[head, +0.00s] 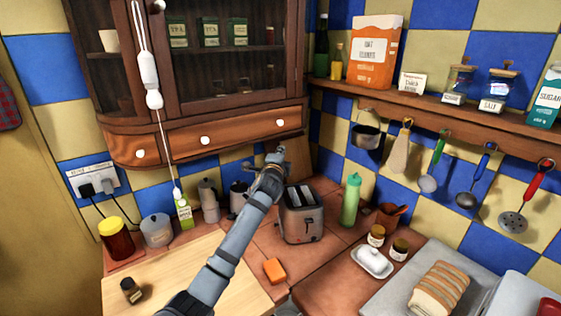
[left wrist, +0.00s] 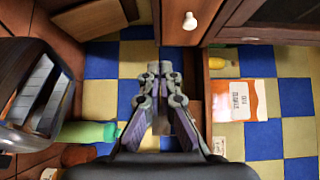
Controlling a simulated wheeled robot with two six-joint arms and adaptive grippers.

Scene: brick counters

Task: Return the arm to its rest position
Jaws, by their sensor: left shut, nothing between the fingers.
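My left arm reaches up from the bottom middle of the head view over the counter. My left gripper (head: 274,158) is just below the wall cabinet's drawer front, up and left of the toaster (head: 302,214). In the left wrist view the fingers of my left gripper (left wrist: 160,70) come together at the tips, with nothing between them. The gripper appears apart from the toaster (left wrist: 38,95), which stands at the left of that view. My right gripper is not in view.
The wall cabinet (head: 205,140) hangs close above the gripper. A green bottle (head: 351,200) stands right of the toaster. An orange sponge (head: 274,271) lies beside my forearm. A shelf (head: 430,102) runs right.

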